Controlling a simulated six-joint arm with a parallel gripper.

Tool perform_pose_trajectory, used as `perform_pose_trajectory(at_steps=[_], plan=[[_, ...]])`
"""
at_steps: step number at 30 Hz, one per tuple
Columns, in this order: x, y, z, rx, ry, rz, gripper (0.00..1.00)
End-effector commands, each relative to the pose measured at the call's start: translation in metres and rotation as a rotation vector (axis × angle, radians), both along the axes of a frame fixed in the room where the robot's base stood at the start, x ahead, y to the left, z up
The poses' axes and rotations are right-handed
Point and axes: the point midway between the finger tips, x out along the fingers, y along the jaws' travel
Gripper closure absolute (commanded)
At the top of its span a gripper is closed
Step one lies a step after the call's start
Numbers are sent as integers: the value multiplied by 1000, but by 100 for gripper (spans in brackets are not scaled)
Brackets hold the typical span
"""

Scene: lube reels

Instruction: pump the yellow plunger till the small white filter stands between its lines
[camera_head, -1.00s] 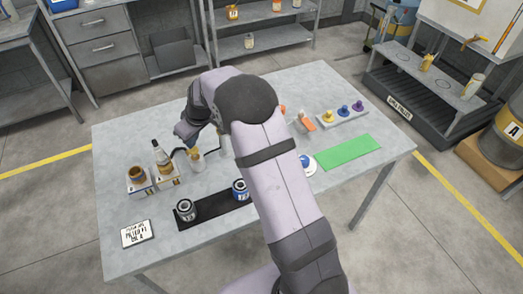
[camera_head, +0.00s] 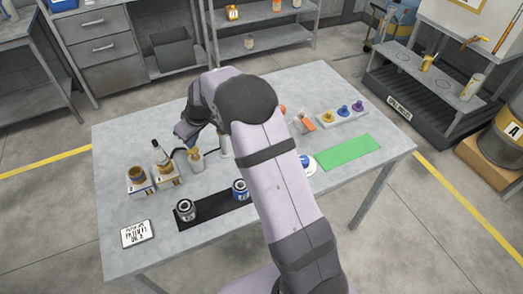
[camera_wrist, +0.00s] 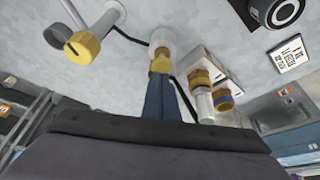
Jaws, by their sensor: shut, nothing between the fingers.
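My gripper (camera_wrist: 160,74) is shut and empty, its dark blue fingers pointing at a yellow-brass plunger top. In the wrist view the fingertips reach this plunger (camera_wrist: 161,63), which rises from a whitish pump body (camera_wrist: 162,38); I cannot tell if they touch. The pump also shows in the head view (camera_head: 197,164), just below the wrist.
A dark hose (camera_wrist: 128,36) runs by the pump. A yellow knob (camera_wrist: 84,47) on a rod is close by. A black mat (camera_head: 212,203) bears reel-like cans; a sign card (camera_head: 137,234) and green mat (camera_head: 348,152) lie apart.

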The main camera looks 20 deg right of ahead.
Motion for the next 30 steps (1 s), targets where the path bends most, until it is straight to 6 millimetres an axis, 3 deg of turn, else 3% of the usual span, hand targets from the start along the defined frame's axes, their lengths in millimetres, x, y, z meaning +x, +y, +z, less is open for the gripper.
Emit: perform_pose_trajectory(at_steps=[14,30], plan=[[0,0,-2,0,0,0,100],[0,0,-21,0,1,0,100]])
